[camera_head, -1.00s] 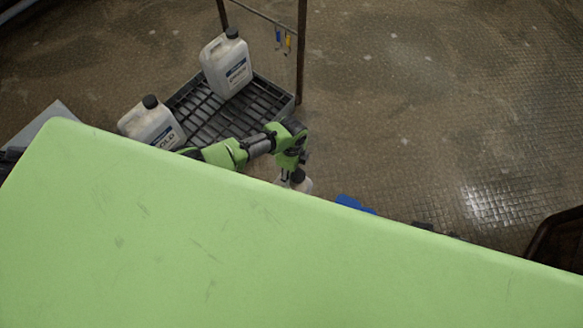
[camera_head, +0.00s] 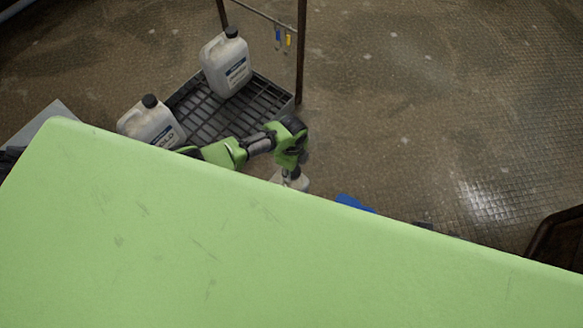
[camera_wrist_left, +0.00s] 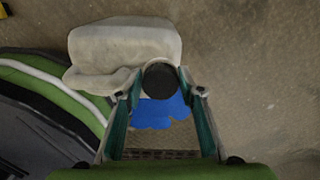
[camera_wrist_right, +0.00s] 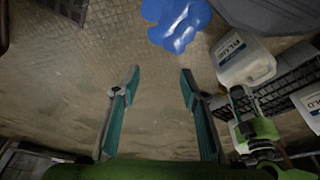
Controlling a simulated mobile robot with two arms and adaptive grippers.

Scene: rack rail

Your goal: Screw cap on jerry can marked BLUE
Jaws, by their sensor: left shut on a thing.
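A white jerry can with a label reading BLUE (camera_wrist_right: 246,62) stands on the floor in the right wrist view. Only a sliver of it (camera_head: 302,183) shows in the head view, past my green body; it also shows in the left wrist view (camera_wrist_left: 120,45). My left gripper (camera_wrist_left: 158,77) is shut on a black cap (camera_wrist_left: 160,80), a finger on each side, at the can's top. Whether the cap sits on the neck's thread is hidden. My right gripper (camera_wrist_right: 160,73) is open and empty, apart from the can.
A white jerry can (camera_head: 226,64) stands on a dark grated rack (camera_head: 215,118). Another, whose label partly reads OLD (camera_head: 150,124), stands at the rack's near left. A blue patch (camera_wrist_right: 178,22) lies on the floor beside the BLUE can. Open floor lies to the right.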

